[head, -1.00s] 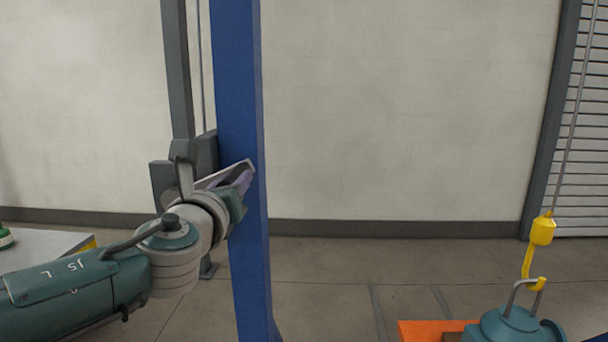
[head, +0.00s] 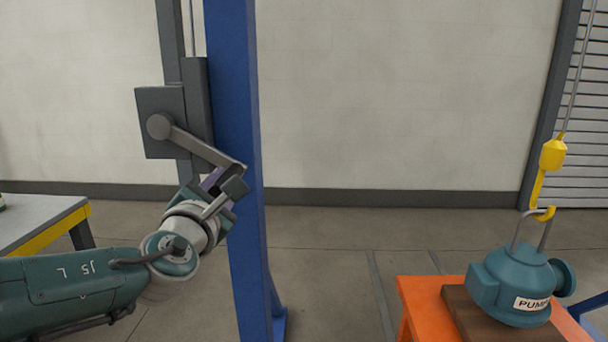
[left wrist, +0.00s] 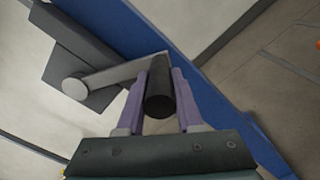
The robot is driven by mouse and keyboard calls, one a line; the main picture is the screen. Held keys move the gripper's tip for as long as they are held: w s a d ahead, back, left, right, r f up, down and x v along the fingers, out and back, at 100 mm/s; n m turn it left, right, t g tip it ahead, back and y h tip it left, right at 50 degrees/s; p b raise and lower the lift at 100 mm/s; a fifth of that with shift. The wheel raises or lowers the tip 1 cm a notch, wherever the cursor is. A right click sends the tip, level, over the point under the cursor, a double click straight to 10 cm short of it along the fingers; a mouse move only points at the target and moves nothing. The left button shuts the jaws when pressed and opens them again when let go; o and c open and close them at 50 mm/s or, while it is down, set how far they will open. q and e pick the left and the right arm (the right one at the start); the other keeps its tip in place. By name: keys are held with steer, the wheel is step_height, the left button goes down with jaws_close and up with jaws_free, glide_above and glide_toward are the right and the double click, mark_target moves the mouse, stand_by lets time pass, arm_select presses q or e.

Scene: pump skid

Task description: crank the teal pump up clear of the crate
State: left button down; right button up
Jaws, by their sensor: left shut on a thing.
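The teal pump (head: 510,287), labelled "PUMP", is upright over a brown block (head: 470,317) on an orange stand (head: 416,290). I cannot tell whether its underside touches the block. A yellow hook (head: 545,190) on a cable passes through the pump's lifting loop. The grey winch box (head: 160,105) is on the blue post, its crank arm (head: 200,147) slanting down to the right. My left gripper (head: 220,186) is shut on the dark crank handle (left wrist: 160,97), which sits between its purple fingers in the left wrist view. My right gripper is out of view. No crate is clearly recognisable.
The blue post (head: 232,120) stands right beside my left gripper. A grey table (head: 35,222) with a yellow edge is at the left. The floor between the post and the orange stand is clear. A shutter is at the far right.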

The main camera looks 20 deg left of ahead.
arm_select(q)
steer(key=s+a+f+m+b, duration=0.2)
steer(key=a+f+m+b, duration=0.2)
steer(key=a+m, duration=0.4)
steer(key=s+a+f+m+b, duration=0.2)
steer(key=a+f+m+b, duration=0.2)
steer(key=a+m, duration=0.4)
steer(key=s+a+r+m, duration=0.2)
steer(key=a+r+m, duration=0.5)
steer(key=a, duration=0.3)
step_height(320, 180, up, 12)
steer(key=a+p, duration=0.3)
steer(key=shift+s+m+p, duration=0.3)
steer(key=shift+s+p, duration=0.1)
steer(key=shift+s, duration=0.05)
steer(key=shift+r, duration=0.1)
steer(key=shift+d, duration=0.15)
